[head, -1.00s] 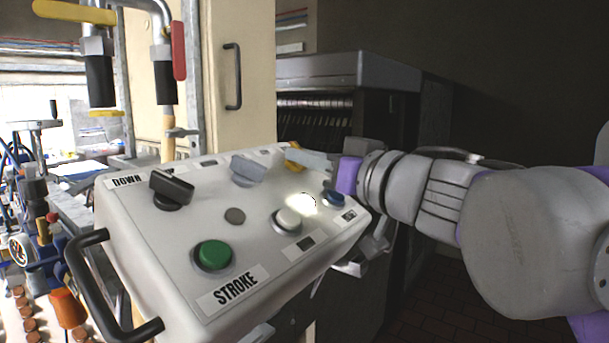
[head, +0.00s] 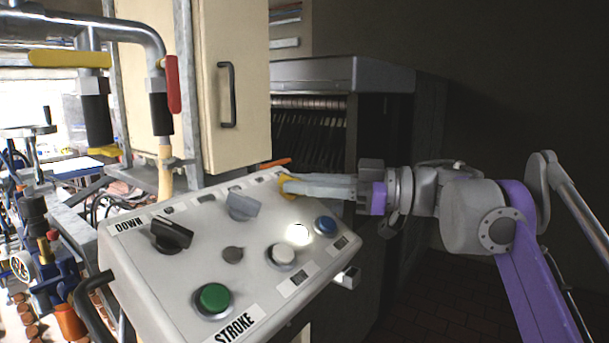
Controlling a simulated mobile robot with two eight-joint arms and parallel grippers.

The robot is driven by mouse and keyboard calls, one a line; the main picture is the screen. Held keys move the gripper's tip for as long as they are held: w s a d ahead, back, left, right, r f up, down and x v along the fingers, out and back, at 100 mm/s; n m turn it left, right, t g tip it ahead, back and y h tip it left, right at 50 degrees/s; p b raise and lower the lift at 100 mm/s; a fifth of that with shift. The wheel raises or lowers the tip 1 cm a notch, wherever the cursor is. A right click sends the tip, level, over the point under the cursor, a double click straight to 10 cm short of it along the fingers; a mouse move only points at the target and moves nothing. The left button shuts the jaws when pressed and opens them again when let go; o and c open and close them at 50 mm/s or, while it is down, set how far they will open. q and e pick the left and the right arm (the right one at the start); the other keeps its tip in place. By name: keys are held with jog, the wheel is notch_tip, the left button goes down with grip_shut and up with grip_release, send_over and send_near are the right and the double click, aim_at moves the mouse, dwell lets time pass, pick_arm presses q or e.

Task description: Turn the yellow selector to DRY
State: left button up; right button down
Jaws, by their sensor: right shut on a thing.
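The yellow selector (head: 287,187) sits at the far right corner of the white control box (head: 190,273), mostly hidden behind my gripper's fingers. My right gripper (head: 296,187) comes in from the right, level above the panel, with its grey fingers shut on the yellow selector. I cannot read the selector's labels or tell which way it points. My left gripper is not in view.
The panel also carries a black selector (head: 172,233), a grey selector (head: 242,206), a green button (head: 214,298), a white button (head: 283,256) and a blue button (head: 325,225). A beige cabinet (head: 233,90) and a dark machine (head: 340,75) stand behind.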

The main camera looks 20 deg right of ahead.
jog(key=shift+n+g, duration=0.3)
jog(key=c, duration=0.9)
grip_release()
jog(key=v, duration=1)
jog(key=shift+d+b, duration=0.3)
jog(key=shift+d, duration=0.05)
jog(key=shift+f, duration=0.1)
